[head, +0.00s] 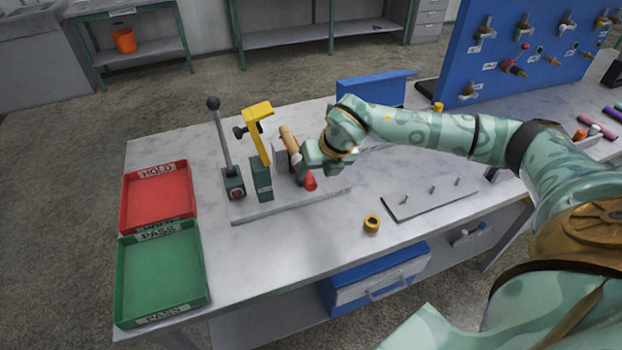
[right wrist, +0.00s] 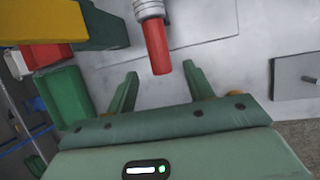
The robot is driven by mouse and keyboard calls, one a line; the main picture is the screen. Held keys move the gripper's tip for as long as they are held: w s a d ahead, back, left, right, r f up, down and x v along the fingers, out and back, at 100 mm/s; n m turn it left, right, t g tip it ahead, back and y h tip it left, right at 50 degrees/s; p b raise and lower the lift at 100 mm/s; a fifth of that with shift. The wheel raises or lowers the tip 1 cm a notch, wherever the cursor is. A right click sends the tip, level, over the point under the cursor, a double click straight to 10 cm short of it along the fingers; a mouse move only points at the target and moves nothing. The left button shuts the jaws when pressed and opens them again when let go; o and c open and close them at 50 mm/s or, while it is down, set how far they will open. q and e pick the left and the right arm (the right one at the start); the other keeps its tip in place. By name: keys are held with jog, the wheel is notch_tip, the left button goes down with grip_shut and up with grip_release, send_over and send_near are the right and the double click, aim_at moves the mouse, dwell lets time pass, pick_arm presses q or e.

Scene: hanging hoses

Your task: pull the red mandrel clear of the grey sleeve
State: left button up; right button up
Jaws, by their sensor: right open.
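The red mandrel (right wrist: 157,48) sticks out of the grey ribbed sleeve (right wrist: 149,8) at the top of the right wrist view. My right gripper (right wrist: 161,72) is open. The mandrel's free end appears between its fingertips, with a gap on each side; whether it lies at finger depth I cannot tell. In the head view my right gripper (head: 300,166) is at the fixture on the table, and a red end (head: 309,183) shows beside it. The sleeve is mostly hidden there by the gripper. My left gripper is not in view.
The fixture plate (head: 250,213) carries a black-knobbed lever (head: 219,130) and a yellow clamp (head: 256,120). Red (head: 128,205) and green (head: 163,271) trays stand at left. A yellow ring (head: 371,225) and a pegged plate (head: 430,199) lie right, with bare table between.

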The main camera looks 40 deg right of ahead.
aim_at(313, 182)
jog(key=x, duration=0.4)
jog(key=shift+f+b, duration=0.2)
jog(key=shift+b, duration=0.15)
jog(key=c, duration=1.1)
jog(key=shift+s+a+p, duration=0.15)
jog(key=shift+s+p, duration=0.35)
jog(key=shift+s, duration=0.1)
jog(key=shift+s+r, duration=0.1)
jog(key=shift+s, duration=0.2)
jog(key=shift+s+a+p, duration=0.2)
jog(key=shift+s+p, duration=0.25)
jog(key=shift+s, duration=0.25)
jog(key=shift+s+a+p, duration=0.2)
jog(key=shift+s+p, duration=0.2)
jog(key=shift+s, duration=0.35)
jog(key=shift+s+a+p, duration=0.2)
jog(key=shift+s+p, duration=0.25)
jog(key=shift+s, duration=0.25)
